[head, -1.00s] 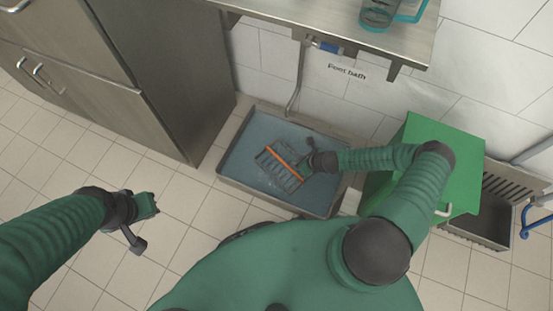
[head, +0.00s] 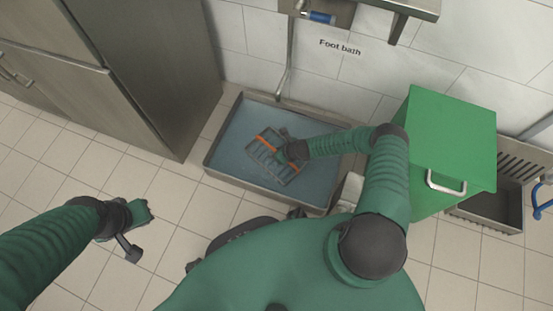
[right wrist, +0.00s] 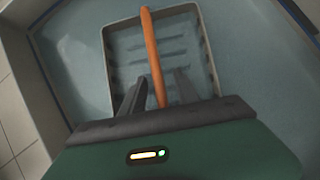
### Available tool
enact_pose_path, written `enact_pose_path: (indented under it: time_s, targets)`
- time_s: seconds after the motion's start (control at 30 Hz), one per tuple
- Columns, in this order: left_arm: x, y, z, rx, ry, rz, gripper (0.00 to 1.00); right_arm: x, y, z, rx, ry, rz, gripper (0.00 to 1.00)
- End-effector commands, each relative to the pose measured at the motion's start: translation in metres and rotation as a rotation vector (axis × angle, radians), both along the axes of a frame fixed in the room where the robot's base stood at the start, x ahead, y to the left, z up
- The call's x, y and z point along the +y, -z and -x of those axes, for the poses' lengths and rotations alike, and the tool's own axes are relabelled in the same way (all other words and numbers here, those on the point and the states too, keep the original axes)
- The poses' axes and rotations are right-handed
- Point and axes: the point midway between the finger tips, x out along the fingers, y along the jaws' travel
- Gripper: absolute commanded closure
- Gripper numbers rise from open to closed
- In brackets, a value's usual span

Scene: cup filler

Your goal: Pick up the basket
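The basket (head: 272,157) is a grey slatted crate with an orange handle bar. It sits in the blue-grey liquid of the foot bath (head: 222,178). It also shows in the right wrist view (right wrist: 196,50). My right gripper (head: 283,151) is over the basket. In the right wrist view its two fingers (right wrist: 156,92) stand apart, one on each side of the orange handle, with gaps visible beside the bar. My left gripper (head: 140,214) hangs over the floor at left, away from the basket. Its finger opening is not clear.
A green box (head: 440,130) with a white handle stands right of the bath, beside a grey slatted bin (head: 490,212). A steel cabinet (head: 150,70) is at left. A "Foot bath" sign (head: 340,46) is on the wall. The tiled floor at left is clear.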

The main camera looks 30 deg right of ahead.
Motion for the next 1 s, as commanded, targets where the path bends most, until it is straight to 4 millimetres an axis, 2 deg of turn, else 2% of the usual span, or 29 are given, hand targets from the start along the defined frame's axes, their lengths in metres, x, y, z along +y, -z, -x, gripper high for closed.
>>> enact_pose_path:
  time_s: [0.07, 0.33, 1.0]
  targets:
    - [0.0000, -0.0018, -0.0002, -0.001, 0.000, 0.000, 1.00, -0.0002, -0.0017, 0.0000, 0.000, 0.000, 0.000, 0.64]
    - [0.0000, -0.0018, -0.0003, -0.001, 0.000, 0.000, 1.00, -0.0002, -0.0016, 0.0003, 0.000, 0.000, 0.000, 0.99]
    - [0.0000, -0.0017, -0.0001, -0.001, 0.000, 0.000, 1.00, -0.0002, -0.0015, 0.0004, 0.000, 0.000, 0.000, 1.00]
